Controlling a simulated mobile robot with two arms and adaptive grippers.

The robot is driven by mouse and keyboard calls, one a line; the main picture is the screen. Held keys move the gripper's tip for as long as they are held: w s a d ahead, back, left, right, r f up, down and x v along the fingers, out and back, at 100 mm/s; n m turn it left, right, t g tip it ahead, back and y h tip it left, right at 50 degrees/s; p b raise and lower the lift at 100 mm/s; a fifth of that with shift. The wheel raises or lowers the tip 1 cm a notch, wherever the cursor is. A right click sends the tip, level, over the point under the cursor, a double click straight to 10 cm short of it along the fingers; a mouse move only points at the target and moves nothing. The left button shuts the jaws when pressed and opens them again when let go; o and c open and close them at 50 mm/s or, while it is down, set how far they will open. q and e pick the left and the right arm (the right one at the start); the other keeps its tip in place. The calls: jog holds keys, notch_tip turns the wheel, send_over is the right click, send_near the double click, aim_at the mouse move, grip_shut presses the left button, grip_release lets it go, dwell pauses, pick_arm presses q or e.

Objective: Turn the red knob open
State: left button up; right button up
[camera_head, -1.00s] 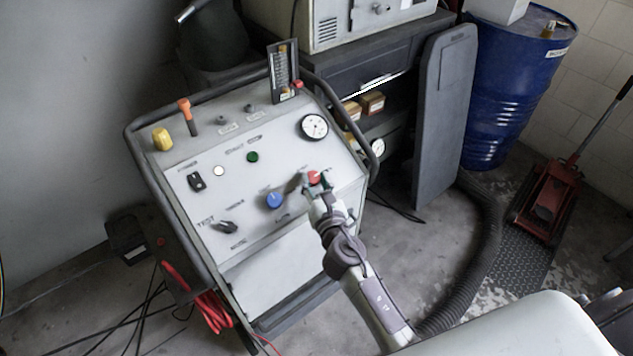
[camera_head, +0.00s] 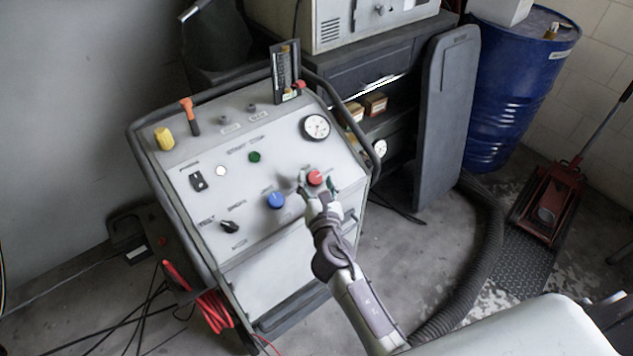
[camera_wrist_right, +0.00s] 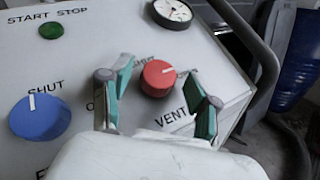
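The red knob (camera_head: 315,178) sits on the sloped grey panel of a wheeled machine (camera_head: 270,215). In the right wrist view the red knob (camera_wrist_right: 158,78) has a white pointer line at its right side, aimed right toward a label that is partly unreadable. My right gripper (camera_head: 317,186) is at the knob in the head view. In the right wrist view its two green-padded fingers (camera_wrist_right: 160,92) stand apart, one on each side of the knob, with gaps showing, so it is open. My left gripper is in neither view.
A blue knob (camera_head: 276,200) with a SHUT label is left of the red one. A green button (camera_head: 253,156), a gauge (camera_head: 316,126) and a black switch (camera_head: 229,226) are on the panel. A blue drum (camera_head: 515,95) and red floor jack (camera_head: 548,205) stand at right.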

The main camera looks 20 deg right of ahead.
jog(key=s+a, duration=0.2)
jog(key=s, duration=1)
jog(key=shift+r, duration=0.45)
jog(key=shift+w, duration=0.1)
jog(key=s+f+m+g+y, duration=0.1)
jog(key=s+f+m+g, duration=0.3)
jog(key=f, duration=0.8)
jog(key=s+f+m+g+y, duration=0.15)
jog(key=s+f+m, duration=0.35)
jog(key=f, duration=0.6)
jog(key=s+f+m+g, duration=0.4)
jog(key=s+f, duration=0.1)
jog(key=f, duration=0.7)
jog(key=s+d+f+m+g, duration=0.3)
jog(key=s+f+m, duration=0.4)
jog(key=s, duration=0.5)
jog(key=s+d+f+m+g, duration=0.3)
jog(key=s+d+f+m, duration=0.2)
jog(key=s, duration=0.7)
notch_tip(320, 180, down, 2)
jog(key=m, duration=0.3)
jog(key=shift+d, duration=0.4)
